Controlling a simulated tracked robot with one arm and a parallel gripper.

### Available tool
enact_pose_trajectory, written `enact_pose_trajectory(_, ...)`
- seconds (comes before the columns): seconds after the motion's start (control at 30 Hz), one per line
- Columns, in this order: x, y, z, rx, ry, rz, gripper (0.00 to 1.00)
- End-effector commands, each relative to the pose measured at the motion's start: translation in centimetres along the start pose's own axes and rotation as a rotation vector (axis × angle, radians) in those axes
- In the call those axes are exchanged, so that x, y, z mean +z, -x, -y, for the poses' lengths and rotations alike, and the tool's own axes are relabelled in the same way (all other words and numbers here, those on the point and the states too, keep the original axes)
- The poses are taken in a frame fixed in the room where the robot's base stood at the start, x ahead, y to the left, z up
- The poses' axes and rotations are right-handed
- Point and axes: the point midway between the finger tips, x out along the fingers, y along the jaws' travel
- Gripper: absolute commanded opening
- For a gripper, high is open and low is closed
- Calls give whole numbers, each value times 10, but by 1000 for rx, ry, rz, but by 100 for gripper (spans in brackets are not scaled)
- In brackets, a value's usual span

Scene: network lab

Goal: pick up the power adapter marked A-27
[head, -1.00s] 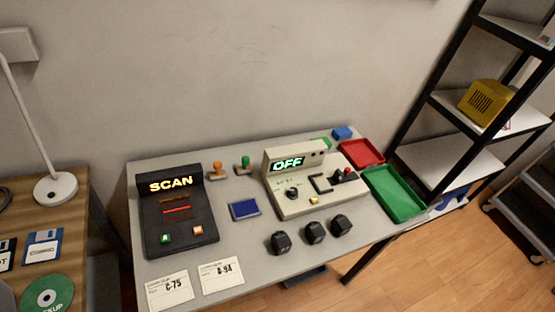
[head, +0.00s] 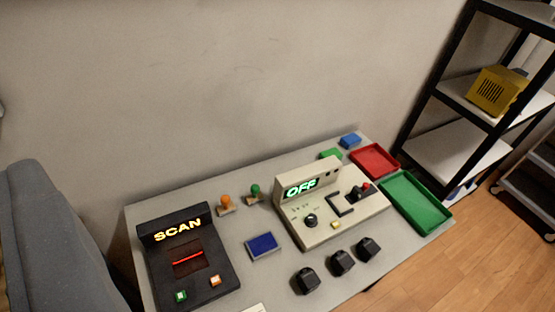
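Three black power adapters stand in a slanting row near the front of the grey table: a left one (head: 307,281), a middle one (head: 341,263) and a right one (head: 367,249). I can read no marking on any of them from here, so I cannot tell which is A-27. My gripper is not in view.
A black scanner (head: 190,255) reading SCAN stands left; a beige tester (head: 330,205) reading OFF stands behind the adapters. A blue pad (head: 262,246) lies between. Green (head: 440,215) and red trays (head: 374,160) are right. A grey-blue shape (head: 45,240) fills the left edge.

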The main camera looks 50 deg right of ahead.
Motion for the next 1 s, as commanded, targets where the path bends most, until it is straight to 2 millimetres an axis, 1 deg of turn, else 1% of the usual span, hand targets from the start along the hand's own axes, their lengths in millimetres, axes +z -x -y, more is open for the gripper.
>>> enact_pose_trajectory(0.03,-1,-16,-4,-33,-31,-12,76)
enact_pose_trajectory(0.07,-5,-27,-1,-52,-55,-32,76)
enact_pose_trajectory(0.17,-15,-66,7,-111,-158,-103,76)
enact_pose_trajectory(0.2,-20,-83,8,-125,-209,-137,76)
enact_pose_trajectory(0.27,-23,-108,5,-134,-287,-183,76)
enact_pose_trajectory(0.3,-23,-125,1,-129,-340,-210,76)
enact_pose_trajectory(0.37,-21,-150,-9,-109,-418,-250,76)
enact_pose_trajectory(0.4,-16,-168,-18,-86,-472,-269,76)
enact_pose_trajectory(0.43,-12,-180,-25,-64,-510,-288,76)
enact_pose_trajectory(0.47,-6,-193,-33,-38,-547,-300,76)
enact_pose_trajectory(0.5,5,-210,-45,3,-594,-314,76)
enact_pose_trajectory(0.53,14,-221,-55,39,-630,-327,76)
enact_pose_trajectory(0.57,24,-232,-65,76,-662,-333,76)
enact_pose_trajectory(0.6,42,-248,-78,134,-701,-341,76)
enact_pose_trajectory(0.67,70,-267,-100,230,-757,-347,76)
enact_pose_trajectory(0.7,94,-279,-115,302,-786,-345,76)
enact_pose_trajectory(0.77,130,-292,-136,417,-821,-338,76)
enact_pose_trajectory(0.8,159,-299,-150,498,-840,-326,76)
enact_pose_trajectory(0.87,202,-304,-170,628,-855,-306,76)
enact_pose_trajectory(0.9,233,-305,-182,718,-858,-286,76)
enact_pose_trajectory(0.97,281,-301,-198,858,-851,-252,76)
enact_pose_trajectory(1.0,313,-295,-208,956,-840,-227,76)
